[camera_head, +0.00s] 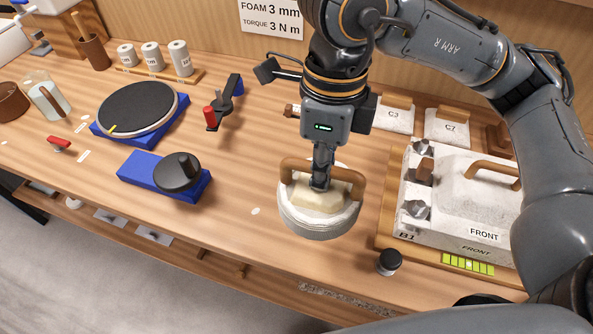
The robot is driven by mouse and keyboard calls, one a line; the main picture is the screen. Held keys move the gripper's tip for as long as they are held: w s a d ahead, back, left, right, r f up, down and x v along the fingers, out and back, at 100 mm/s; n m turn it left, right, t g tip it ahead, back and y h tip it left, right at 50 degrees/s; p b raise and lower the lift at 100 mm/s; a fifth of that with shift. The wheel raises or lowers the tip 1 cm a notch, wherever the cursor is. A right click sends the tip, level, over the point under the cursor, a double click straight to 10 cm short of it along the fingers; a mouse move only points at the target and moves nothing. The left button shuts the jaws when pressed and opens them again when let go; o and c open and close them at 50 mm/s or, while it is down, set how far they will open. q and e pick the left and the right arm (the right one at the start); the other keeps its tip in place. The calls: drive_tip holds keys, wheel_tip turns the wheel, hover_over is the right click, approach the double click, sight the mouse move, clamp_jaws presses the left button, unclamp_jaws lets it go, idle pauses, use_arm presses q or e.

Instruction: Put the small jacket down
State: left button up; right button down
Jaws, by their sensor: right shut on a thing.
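The small jacket (318,218) is a round white plaster piece with a tan patch on top and a brown wooden handle. It is in the middle of the head view, over the wooden bench (240,250). My right gripper (321,184) points straight down over its middle and is shut on its handle, hiding the handle's centre. I cannot tell whether the jacket touches the bench or hangs just above it. My left gripper is not in view.
A large white jacket marked FRONT (455,210) stands on a wooden board at right. A blue base with a black knob (180,170), a black turntable (137,108) and a red-tipped tool (222,105) are at left. A small dark-capped jar (389,262) stands near the front edge.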

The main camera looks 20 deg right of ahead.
drive_tip(key=shift+w+r, duration=0.15)
drive_tip(key=shift+w, duration=0.1)
use_arm(q)
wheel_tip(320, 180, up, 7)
drive_tip(key=p, duration=0.7)
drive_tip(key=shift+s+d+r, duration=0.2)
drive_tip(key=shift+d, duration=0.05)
use_arm(e)
drive_tip(key=w+a+f, duration=0.1)
drive_tip(key=w+f, duration=1.1)
drive_tip(key=w, duration=0.1)
drive_tip(key=shift+w+f, duration=0.15)
drive_tip(key=shift+f, duration=0.25)
drive_tip(key=shift+a, duration=0.1)
drive_tip(key=shift+f, duration=0.2)
drive_tip(key=c, duration=1.3)
unclamp_jaws()
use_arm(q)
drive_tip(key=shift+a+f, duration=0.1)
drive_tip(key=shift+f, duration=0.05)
